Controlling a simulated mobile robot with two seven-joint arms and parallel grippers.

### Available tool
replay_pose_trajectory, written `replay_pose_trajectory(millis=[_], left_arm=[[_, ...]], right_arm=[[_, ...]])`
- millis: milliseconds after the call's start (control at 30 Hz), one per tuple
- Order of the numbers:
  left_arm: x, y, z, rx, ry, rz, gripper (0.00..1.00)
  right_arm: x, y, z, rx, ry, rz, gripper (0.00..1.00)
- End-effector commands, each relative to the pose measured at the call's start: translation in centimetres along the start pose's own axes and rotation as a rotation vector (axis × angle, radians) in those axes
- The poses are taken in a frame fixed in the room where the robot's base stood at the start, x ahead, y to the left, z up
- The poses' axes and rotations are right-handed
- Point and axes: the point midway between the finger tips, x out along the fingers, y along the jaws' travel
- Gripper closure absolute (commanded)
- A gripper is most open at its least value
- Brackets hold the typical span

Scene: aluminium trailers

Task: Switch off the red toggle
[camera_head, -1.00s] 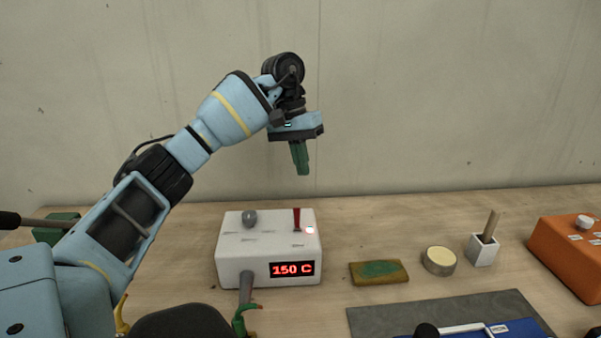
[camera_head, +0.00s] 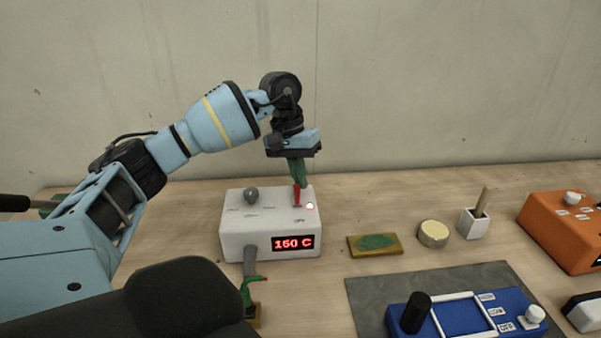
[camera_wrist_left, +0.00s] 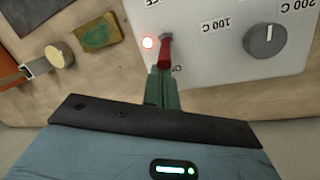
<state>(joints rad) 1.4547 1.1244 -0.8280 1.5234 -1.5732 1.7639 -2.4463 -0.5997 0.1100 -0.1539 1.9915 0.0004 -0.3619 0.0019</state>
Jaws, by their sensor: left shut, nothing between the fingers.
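The red toggle (camera_head: 297,196) stands on top of a white box (camera_head: 237,238) with a red display reading about 160 C. A small lit indicator (camera_head: 309,206) glows beside the toggle. My left gripper (camera_head: 299,183) is shut and empty, pointing down, with its green fingertips at the toggle's upper end. In the left wrist view the red toggle (camera_wrist_left: 165,50) lies just beyond the shut fingertips (camera_wrist_left: 163,72), and the lit indicator (camera_wrist_left: 148,43) is left of it. I cannot tell whether they touch. My right gripper is not in view.
A grey knob (camera_head: 251,194) sits on the box's left part. Right of the box are a green-topped sponge (camera_head: 375,244), a round tin (camera_head: 433,234), a white holder (camera_head: 473,224) and an orange box (camera_head: 556,232). A blue device (camera_head: 462,318) lies in front on a grey mat (camera_head: 368,300).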

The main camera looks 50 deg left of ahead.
Motion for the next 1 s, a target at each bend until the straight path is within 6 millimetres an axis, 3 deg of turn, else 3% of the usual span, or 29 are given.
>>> replay_pose_trajectory(millis=[367, 1000], left_arm=[[0.04, 0.01, 0.05, 0.002, 0.006, -0.005, 1.0], [-0.52, -0.26, 0.65, 0.04, 0.171, -0.112, 1.0]], right_arm=[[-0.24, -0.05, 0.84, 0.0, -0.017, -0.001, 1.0], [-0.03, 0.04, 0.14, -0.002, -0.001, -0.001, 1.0]])
